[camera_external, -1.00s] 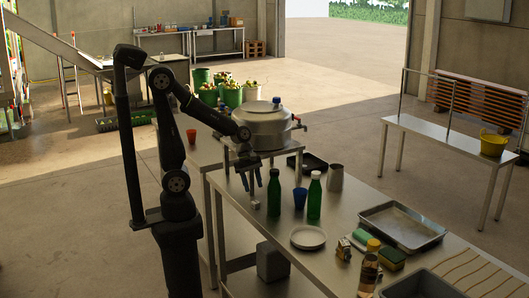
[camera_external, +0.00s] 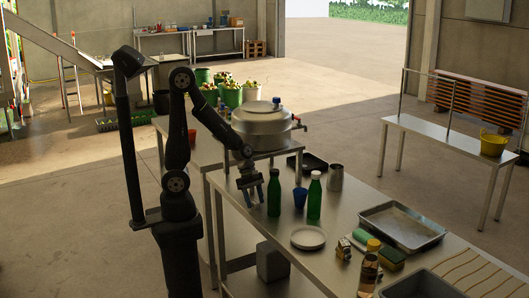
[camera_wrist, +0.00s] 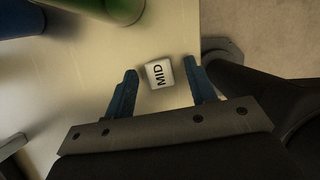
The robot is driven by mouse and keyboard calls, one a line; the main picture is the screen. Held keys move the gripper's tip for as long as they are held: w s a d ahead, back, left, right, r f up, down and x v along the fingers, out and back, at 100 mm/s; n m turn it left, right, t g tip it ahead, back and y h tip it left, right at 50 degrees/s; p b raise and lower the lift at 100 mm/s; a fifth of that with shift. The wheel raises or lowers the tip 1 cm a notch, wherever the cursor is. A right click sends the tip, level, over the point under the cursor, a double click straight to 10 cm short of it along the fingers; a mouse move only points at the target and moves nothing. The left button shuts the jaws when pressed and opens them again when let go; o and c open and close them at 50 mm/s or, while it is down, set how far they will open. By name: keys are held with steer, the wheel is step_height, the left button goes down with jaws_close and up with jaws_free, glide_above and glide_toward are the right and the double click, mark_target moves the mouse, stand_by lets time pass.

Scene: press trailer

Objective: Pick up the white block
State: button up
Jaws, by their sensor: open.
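The white block (camera_wrist: 159,74) shows in the wrist view, with the letters "MID" on its upper face. It lies on the steel table, in the space between my two blue fingertips and a little ahead of the finger bases. My gripper (camera_wrist: 160,70) is open, with a gap on each side of the block. In the external view my gripper (camera_external: 254,201) points down near the table's left edge, just left of a dark green bottle (camera_external: 274,192). The block is hard to make out there behind the fingers.
A blue cup (camera_external: 300,197), a second green bottle (camera_external: 314,200) and a white plate (camera_external: 308,238) stand to the right. A large lidded pot (camera_external: 262,127) stands behind my gripper.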

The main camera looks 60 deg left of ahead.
steer(key=c, duration=1.1)
steer(key=shift+o, duration=0.2)
steer(key=shift+r, duration=0.1)
